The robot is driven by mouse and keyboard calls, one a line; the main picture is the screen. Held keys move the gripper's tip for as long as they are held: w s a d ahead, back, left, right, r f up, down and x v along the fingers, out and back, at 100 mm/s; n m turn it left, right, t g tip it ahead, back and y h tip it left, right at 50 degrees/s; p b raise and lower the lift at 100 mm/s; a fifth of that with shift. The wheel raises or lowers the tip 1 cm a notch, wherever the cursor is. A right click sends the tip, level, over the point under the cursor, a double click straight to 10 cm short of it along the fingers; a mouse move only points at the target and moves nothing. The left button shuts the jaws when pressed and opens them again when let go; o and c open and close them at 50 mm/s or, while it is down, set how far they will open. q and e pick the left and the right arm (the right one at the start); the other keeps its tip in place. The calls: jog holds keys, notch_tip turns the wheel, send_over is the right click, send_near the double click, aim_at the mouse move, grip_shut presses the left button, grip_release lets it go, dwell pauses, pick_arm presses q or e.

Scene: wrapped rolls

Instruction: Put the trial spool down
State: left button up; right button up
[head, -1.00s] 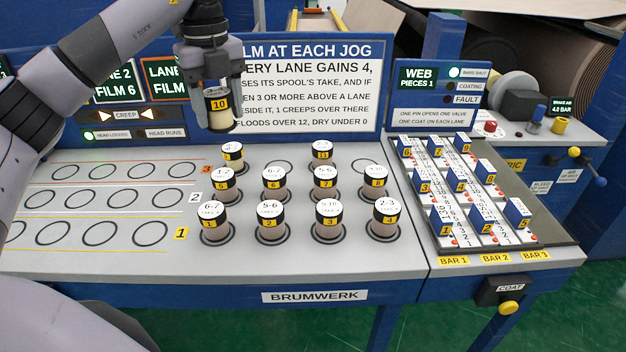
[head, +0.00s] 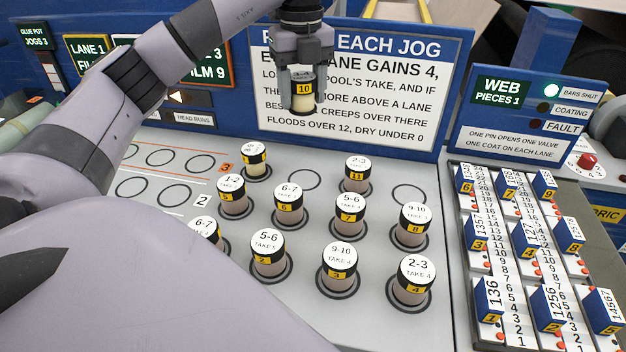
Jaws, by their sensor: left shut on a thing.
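My left gripper (head: 303,106) is shut on the spool marked 10 (head: 303,90), a cream roll with a black band and yellow label. It holds the spool upright in the air, in front of the rule board. Below it in the picture is an empty ring (head: 304,185) in the back row, between a spool (head: 254,160) on the left and spool 11 (head: 356,175). Another empty ring (head: 409,195) lies right of spool 11. My right gripper is not in view.
Spools 5 (head: 233,196), 6 (head: 287,205), 7 (head: 349,217) and 8 (head: 413,224) stand in the middle row. Spools 2 (head: 268,255), 3 (head: 338,268) and 4 (head: 413,282) stand in front. My arm partly hides the left side. Blue-tabbed bars (head: 525,240) lie right.

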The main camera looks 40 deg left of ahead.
aim_at(302, 113)
pick_arm(q)
notch_tip(302, 113, down, 16)
jog(key=shift+f+b, duration=0.2)
jog(key=shift+b, duration=0.3)
jog(key=o, duration=1.2)
jog(key=shift+f, duration=0.15)
notch_tip(302, 113, up, 12)
jog(key=shift+r, duration=0.2)
jog(key=shift+s+f, duration=0.1)
